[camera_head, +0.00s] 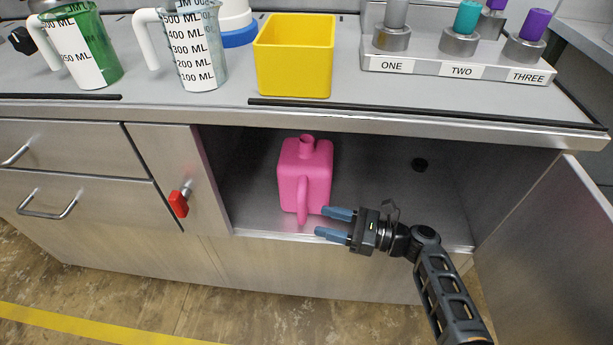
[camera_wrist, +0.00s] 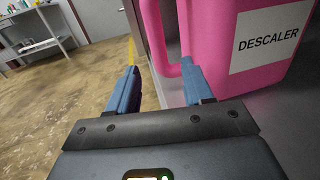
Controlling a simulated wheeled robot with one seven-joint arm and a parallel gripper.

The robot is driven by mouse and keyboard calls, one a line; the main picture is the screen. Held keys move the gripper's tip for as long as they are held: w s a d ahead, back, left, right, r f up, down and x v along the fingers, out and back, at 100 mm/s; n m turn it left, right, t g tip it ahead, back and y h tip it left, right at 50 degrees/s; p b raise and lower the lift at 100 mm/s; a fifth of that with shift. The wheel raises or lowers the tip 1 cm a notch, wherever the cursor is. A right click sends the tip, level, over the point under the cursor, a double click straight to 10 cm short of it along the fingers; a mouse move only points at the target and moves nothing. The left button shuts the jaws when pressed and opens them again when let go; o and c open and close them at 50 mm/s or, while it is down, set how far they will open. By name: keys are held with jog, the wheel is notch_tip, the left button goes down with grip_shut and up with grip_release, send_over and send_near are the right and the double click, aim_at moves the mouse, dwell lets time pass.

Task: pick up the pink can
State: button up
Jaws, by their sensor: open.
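The pink can (camera_head: 306,172) is a jug with a short neck on top and a handle on its near side. It stands upright inside the open cabinet under the counter. In the wrist view the pink can (camera_wrist: 222,50) fills the upper right and bears a white label reading DESCALER. My gripper (camera_head: 332,223) is open and empty, at the can's lower right front. In the wrist view my gripper (camera_wrist: 158,88) has its two blue fingers apart, with the lower handle close to the right finger. Whether they touch cannot be told.
The cabinet floor (camera_head: 385,215) is clear right of the can. An open door (camera_head: 550,240) stands at the right. A red-handled latch (camera_head: 179,203) is on the left panel. The counter edge (camera_head: 400,125) overhangs the opening. Above are a yellow bin (camera_head: 293,65) and measuring jugs (camera_head: 195,50).

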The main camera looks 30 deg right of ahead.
aim_at(301, 214)
jog(key=shift+r+b+x, duration=0.15)
jog(key=shift+x, duration=1.6)
jog(key=shift+r+b+x, duration=0.15)
jog(key=shift+x, duration=1.6)
grip_shut()
